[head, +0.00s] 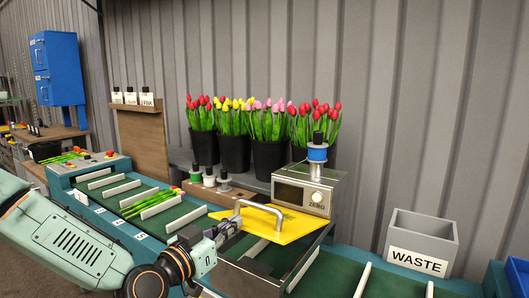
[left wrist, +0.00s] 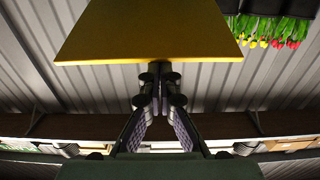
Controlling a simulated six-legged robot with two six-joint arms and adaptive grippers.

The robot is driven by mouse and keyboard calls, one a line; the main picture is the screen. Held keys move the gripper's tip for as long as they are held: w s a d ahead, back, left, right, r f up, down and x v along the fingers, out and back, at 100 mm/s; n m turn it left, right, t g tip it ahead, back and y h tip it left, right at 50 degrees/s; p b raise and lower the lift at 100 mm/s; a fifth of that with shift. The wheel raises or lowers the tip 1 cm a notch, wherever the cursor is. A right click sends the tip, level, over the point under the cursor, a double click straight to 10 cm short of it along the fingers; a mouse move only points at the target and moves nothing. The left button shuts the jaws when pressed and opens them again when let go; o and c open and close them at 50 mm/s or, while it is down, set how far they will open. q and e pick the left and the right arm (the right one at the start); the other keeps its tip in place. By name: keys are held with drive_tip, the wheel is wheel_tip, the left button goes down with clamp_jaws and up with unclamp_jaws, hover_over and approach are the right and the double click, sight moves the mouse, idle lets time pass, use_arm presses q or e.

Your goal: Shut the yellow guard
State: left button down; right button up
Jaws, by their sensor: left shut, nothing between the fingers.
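The yellow guard (head: 295,228) is a flat yellow panel with a bent metal handle (head: 262,209). In the head view it sits above a metal-edged housing on the conveyor, in front of the box marked ZERO, with a gap visible below its near side. My left gripper (head: 235,224) is shut and empty beside the guard's left part, near the handle. In the left wrist view the guard (left wrist: 150,38) spans the top, just beyond my closed fingertips (left wrist: 160,72). I cannot tell whether they touch it. My right gripper is out of view.
The ZERO box (head: 303,194) with a blue-and-white spool (head: 317,152) on top stands right behind the guard. Small spools (head: 208,177) stand behind to the left. Tulip bunches (head: 160,203) lie on the divided green belt. A grey WASTE bin (head: 422,239) stands at right.

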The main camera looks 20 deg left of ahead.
use_arm(q)
drive_tip(key=shift+s+f+t+b, duration=0.3)
drive_tip(key=shift+f+t+b, duration=0.35)
drive_tip(key=shift+f+b, duration=1.55)
drive_tip(key=shift+s+f+t+b, duration=0.5)
drive_tip(key=shift+f+b, duration=0.9)
drive_tip(key=shift+b, duration=1.45)
drive_tip(key=shift+s+f+t+b, duration=0.15)
drive_tip(key=shift+f+t+b, duration=0.6)
drive_tip(key=shift+f+b, duration=1.45)
drive_tip(key=shift+r+b, duration=0.35)
drive_tip(key=shift+b, duration=0.05)
drive_tip(key=shift+f, duration=0.1)
